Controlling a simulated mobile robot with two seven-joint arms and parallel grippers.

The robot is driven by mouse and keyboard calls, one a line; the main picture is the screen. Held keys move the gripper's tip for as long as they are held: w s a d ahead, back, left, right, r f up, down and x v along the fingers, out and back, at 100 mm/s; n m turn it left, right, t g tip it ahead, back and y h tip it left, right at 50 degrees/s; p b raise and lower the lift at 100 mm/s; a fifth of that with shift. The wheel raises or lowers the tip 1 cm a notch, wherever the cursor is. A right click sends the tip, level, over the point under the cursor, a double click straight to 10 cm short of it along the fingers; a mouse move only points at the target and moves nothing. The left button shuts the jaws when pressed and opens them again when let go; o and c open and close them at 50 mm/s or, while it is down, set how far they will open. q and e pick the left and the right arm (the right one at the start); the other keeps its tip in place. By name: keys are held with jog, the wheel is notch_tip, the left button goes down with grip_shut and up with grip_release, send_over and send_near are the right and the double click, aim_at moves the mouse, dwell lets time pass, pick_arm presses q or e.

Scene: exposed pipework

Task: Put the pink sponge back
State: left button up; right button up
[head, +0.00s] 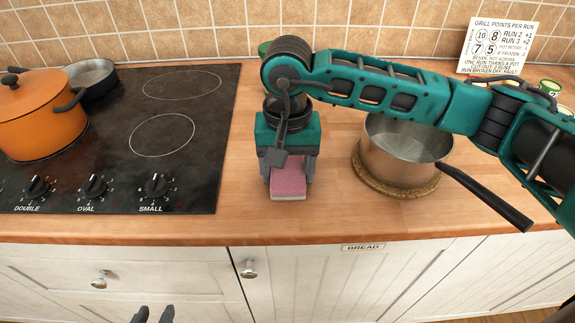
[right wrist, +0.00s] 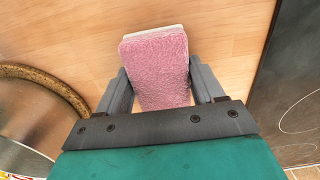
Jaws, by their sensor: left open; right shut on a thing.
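The pink sponge (head: 288,180) has a pale underside and is between the fingers of my right gripper (head: 288,178), low at the wooden worktop. In the right wrist view the sponge (right wrist: 157,65) sits between both fingers of the right gripper (right wrist: 160,92), its far end sticking out past them. I cannot tell whether the sponge touches the worktop. My left gripper (head: 153,314) shows only as dark fingertips at the bottom edge of the head view, apart and empty, in front of the drawers.
A steel saucepan (head: 400,158) stands on a cork mat (head: 372,180) right of the sponge, its black handle pointing towards the front edge. The black hob (head: 130,130) with an orange pot (head: 35,118) is at left. Bare worktop (head: 236,200) lies beside the sponge.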

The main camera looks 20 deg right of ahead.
aim_at(287, 169)
jog(key=shift+f+b, duration=0.25)
jog(key=shift+b, duration=0.05)
jog(key=o, duration=1)
jog(key=shift+r, duration=0.15)
jog(key=shift+r+p, duration=0.35)
jog(key=shift+r, duration=0.05)
notch_tip(287, 169, up, 12)
jog(key=shift+f, duration=0.25)
jog(key=shift+s, duration=0.1)
